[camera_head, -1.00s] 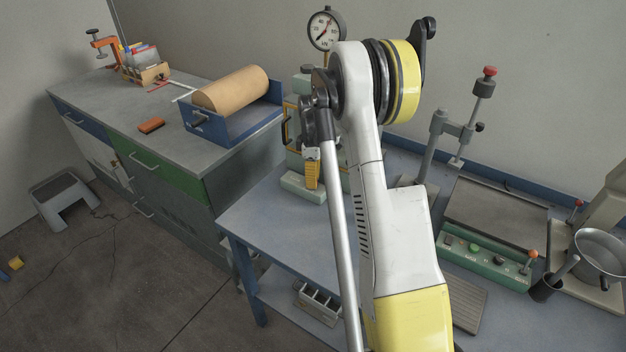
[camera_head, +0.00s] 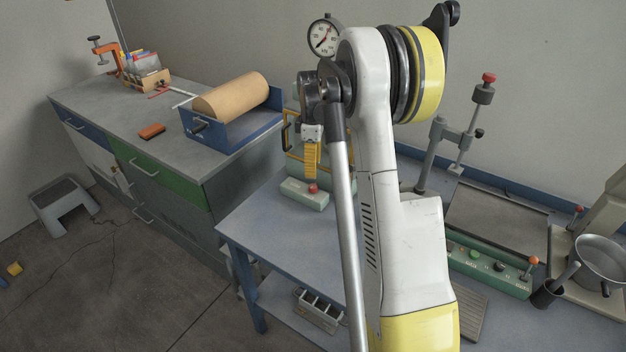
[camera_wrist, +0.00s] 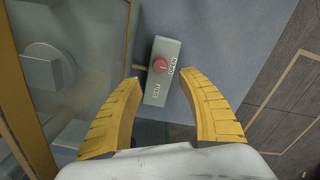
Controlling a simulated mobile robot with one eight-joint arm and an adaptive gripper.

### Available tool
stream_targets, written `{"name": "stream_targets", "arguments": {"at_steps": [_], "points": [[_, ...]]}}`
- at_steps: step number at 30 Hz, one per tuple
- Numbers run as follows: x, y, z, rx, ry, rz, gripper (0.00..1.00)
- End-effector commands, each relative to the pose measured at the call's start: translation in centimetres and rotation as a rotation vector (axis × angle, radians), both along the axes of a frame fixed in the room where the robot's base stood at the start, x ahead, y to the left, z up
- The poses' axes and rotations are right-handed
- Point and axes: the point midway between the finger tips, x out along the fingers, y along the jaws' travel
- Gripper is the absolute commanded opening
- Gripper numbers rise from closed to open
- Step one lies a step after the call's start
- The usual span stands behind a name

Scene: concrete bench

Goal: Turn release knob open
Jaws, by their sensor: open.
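The release knob (camera_wrist: 159,65) is a small red round knob with a light mark across it. It sits on a grey-green block with lettering (camera_wrist: 156,89) on the bench, seen between my fingers in the wrist view. In the head view the red knob (camera_head: 313,188) shows on the block (camera_head: 303,196), just below my gripper. My gripper (camera_wrist: 159,73) is open and empty, with yellow fingers apart on either side of the block. In the head view the gripper (camera_head: 311,178) points down over the block. I cannot tell the exact gap between fingertips and knob.
A yellow-framed apparatus with a clear panel (camera_wrist: 66,60) stands close on the left in the wrist view. A dial gauge (camera_head: 325,37) rises behind my arm. The blue bench top (camera_head: 275,235) is bare in front. A green control box (camera_head: 489,265) stands to the right.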

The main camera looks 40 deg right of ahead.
Motion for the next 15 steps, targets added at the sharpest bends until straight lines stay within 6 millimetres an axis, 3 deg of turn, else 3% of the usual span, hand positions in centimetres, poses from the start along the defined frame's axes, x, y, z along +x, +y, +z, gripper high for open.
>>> {"name": "stream_targets", "arguments": {"at_steps": [6, 15], "points": [[0.0, 0.0, 3.2, 0.0, 0.0, 0.0, 0.48], [0.0, 0.0, 3.9, 0.0, 0.0, 0.0, 0.48]]}}
